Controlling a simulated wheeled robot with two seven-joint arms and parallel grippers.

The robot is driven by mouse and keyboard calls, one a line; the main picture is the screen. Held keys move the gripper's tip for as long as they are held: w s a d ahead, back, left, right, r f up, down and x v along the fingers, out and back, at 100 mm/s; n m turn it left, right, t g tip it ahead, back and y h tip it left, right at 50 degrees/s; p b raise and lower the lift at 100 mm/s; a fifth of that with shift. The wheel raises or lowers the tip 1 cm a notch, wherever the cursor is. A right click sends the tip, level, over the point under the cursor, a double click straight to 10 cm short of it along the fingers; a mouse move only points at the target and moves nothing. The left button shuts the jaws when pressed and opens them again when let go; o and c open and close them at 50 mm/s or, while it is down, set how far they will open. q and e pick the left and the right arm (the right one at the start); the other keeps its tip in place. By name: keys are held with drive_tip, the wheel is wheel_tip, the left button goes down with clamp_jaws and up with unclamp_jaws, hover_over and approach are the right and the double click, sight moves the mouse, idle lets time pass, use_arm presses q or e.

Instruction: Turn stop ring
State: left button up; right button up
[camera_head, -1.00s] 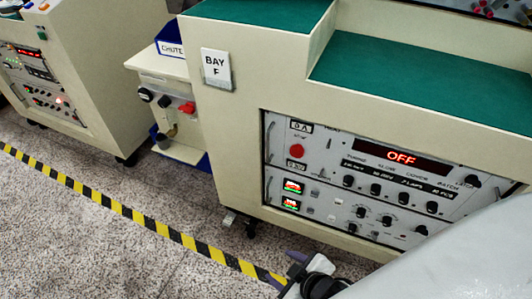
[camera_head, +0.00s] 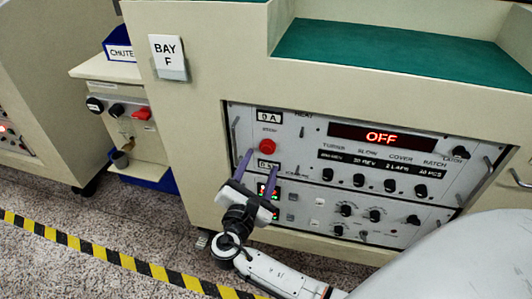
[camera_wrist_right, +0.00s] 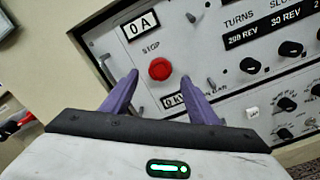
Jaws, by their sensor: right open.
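The red stop knob (camera_head: 267,146) sits at the upper left of the white control panel, under the "0 A" readout (camera_head: 269,117). It also shows in the right wrist view (camera_wrist_right: 160,69), labelled STOP; a separate ring around it cannot be made out. My right gripper (camera_head: 257,163) is open and empty, its two purple fingers pointing up at the panel just below the knob. In the right wrist view the fingertips (camera_wrist_right: 158,77) stand apart, with the knob showing between and slightly beyond them. Whether they touch the panel cannot be told. My left gripper is not in view.
The panel display (camera_head: 380,137) reads OFF, with a row of black knobs (camera_head: 390,186) below. Metal handles (camera_head: 236,136) stick out at the panel's sides. A chute box (camera_head: 117,56) stands at the left. Striped tape (camera_head: 110,255) crosses the open floor.

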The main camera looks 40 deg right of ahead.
sight(267, 150)
drive_tip(key=x, duration=0.6)
drive_tip(key=shift+w+d+b, duration=0.15)
drive_tip(key=shift+d+b, duration=0.05)
drive_tip(key=shift+b, duration=0.2)
drive_tip(key=shift+c, duration=0.2)
drive_tip(key=c, duration=1)
